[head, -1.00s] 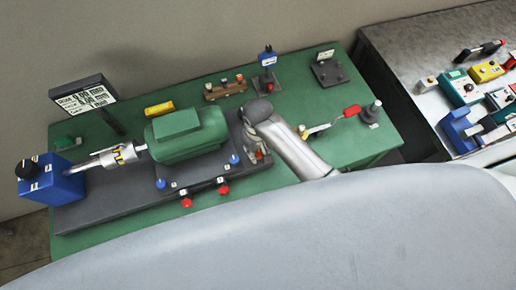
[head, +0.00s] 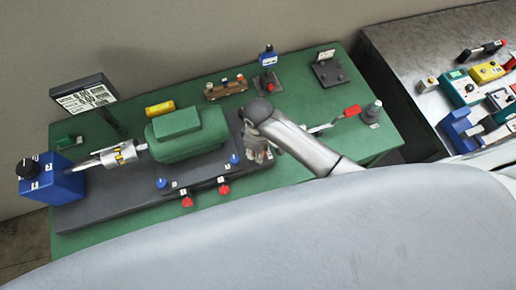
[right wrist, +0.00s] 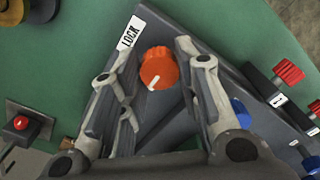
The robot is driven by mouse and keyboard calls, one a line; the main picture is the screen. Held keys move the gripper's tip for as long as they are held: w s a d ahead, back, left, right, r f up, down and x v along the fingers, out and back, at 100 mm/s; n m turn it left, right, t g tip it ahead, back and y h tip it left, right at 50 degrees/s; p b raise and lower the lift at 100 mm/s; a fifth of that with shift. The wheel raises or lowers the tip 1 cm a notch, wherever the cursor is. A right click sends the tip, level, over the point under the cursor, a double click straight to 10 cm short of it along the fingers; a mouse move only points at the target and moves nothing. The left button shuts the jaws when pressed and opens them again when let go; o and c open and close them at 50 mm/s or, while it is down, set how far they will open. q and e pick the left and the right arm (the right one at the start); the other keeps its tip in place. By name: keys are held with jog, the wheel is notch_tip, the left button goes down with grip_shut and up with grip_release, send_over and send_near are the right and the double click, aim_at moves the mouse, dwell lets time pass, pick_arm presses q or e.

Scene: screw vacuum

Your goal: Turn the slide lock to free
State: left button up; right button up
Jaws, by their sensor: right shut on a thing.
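The slide lock is an orange knob (right wrist: 158,68) with a white pointer line, beside a white LOCK label (right wrist: 130,32) on the dark base plate. In the right wrist view its line points down and slightly left, away from the label. My right gripper (right wrist: 157,55) has a finger on each side of the knob and is shut on it. In the head view my right gripper (head: 258,150) is at the right end of the dark base (head: 100,208), and it hides the knob. My left gripper is in neither view.
The green motor (head: 188,137) stands on the base left of my gripper. Red knobs (head: 223,190) and blue knobs line the base. A blue box (head: 50,178) and display (head: 84,95) are at the left. A red-handled tool (head: 350,111) lies right of my arm.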

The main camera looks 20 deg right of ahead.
jog(key=shift+r, duration=0.1)
dwell(0.3)
jog(key=o, duration=1)
jog(key=shift+r, duration=0.3)
notch_tip(320, 180, up, 11)
jog(key=shift+r, duration=0.2)
jog(key=shift+s+f, duration=0.1)
